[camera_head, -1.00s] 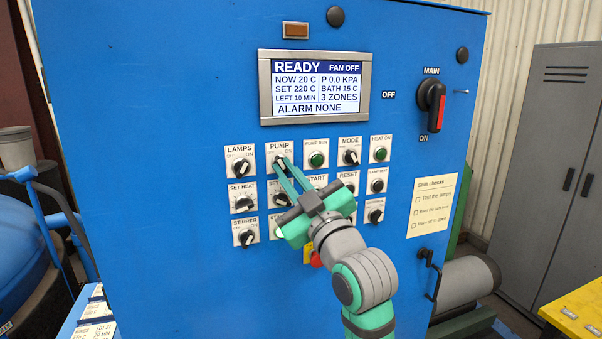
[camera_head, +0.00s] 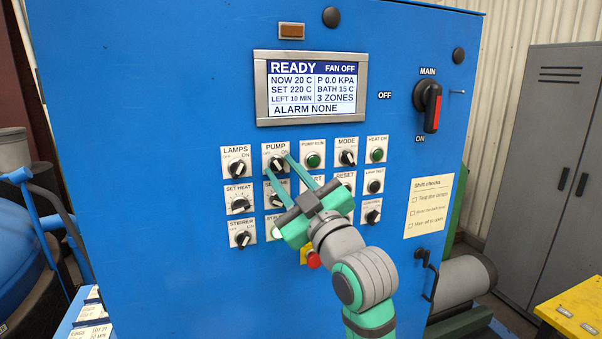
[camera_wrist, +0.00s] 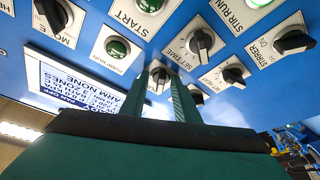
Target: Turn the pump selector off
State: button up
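The pump selector (camera_head: 276,164) is a black knob on a white plate marked PUMP, in the top row of the blue panel. Its pointer is too small to read surely. My gripper (camera_head: 278,164) has its two green fingers spread apart, with tips around the lower left and right of the knob. In the wrist view the knob (camera_wrist: 158,76) shows between the fingers, partly covered by them. I see no finger closed on it; how far the tips stand from the panel is unclear.
Close by are the lamps knob (camera_head: 237,168), the green pump run light (camera_head: 313,160) and the set time knob (camera_wrist: 201,41). The screen (camera_head: 311,88) above reads READY. A red button (camera_head: 313,260) lies below my gripper. The main switch (camera_head: 428,103) is at right.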

jog(key=v, duration=1.1)
jog(key=shift+w+f, duration=0.1)
